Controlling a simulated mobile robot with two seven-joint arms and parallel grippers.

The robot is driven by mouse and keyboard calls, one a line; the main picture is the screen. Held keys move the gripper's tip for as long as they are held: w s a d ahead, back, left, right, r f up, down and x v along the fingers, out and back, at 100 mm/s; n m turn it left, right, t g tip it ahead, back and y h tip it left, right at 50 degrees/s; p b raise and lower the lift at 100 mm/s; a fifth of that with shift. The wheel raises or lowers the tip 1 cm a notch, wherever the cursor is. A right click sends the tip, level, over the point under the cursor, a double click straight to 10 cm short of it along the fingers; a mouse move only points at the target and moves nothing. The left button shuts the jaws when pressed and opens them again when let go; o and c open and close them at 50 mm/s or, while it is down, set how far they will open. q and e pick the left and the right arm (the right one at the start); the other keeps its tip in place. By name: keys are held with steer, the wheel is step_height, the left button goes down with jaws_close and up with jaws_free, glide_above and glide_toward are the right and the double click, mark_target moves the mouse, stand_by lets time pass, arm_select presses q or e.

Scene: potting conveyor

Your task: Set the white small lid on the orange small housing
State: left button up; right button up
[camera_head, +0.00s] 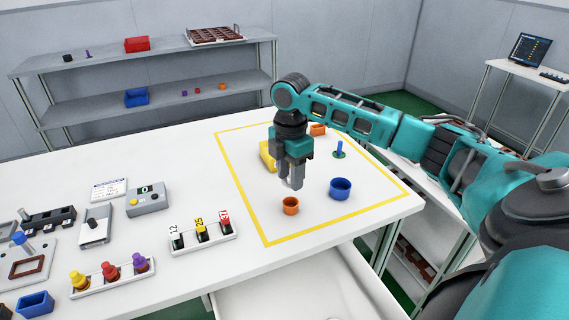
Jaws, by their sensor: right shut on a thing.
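The orange small housing (291,206) is a short round open cup. It stands upright on the white table inside the yellow outline. My right gripper (291,186) points down just above it, fingers shut on a small pale thing, which I take to be the white small lid. The fingers hide most of it, and its tilt cannot be told. The gripper appears apart from the housing. My left gripper is not in view.
A larger blue housing (340,189) stands right of the orange one. A white rack of numbered pieces (203,238) stands left. An open drawer (300,298) is below the front edge.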

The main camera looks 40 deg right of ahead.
stand_by(0.4)
steer(key=shift+f, duration=2.5)
steer(key=shift+f, duration=0.4)
steer(key=o, duration=1.1)
step_height(320, 180, up, 13)
steer(key=shift+f, duration=0.1)
stand_by(0.4)
